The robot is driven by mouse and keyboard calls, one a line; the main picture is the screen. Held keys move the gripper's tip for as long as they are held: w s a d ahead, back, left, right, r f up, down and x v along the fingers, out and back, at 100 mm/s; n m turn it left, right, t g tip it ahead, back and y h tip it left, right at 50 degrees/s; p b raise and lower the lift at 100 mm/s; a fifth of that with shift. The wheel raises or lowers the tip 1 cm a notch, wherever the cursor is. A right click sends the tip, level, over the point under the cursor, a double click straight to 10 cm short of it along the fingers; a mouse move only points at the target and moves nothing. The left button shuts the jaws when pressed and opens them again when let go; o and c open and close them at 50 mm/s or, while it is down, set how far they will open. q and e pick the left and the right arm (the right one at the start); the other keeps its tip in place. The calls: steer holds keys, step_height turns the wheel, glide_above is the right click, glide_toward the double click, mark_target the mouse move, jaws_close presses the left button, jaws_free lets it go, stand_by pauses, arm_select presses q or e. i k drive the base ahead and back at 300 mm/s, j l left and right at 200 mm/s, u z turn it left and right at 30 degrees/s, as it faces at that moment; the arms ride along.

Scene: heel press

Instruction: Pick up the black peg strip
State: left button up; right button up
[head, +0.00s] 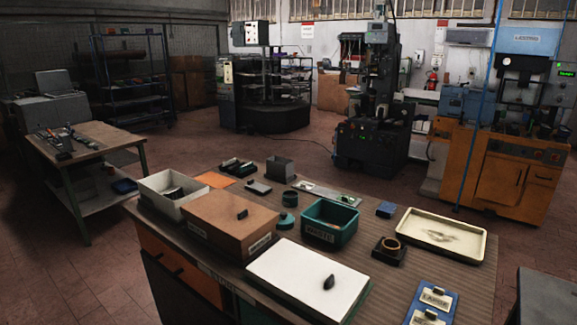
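A black strip-like piece with several raised bits (238,168) lies at the back left of the main workbench; it may be the black peg strip, but it is small and dark. Long dark pieces with small upright parts (62,143) also lie on the left side table. I cannot tell for certain which is the peg strip. Neither gripper shows in the head view, and no part of my arms is in sight.
The workbench (462,282) holds a white open box (152,188), brown box (232,226), white-topped box (300,272), teal bin (329,238) and cream tray (402,228). A wooden-topped table (112,137) stands left. Open floor (110,268) lies between them. Machines stand behind.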

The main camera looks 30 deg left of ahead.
mark_target(174, 194)
steer(key=u, duration=1.4)
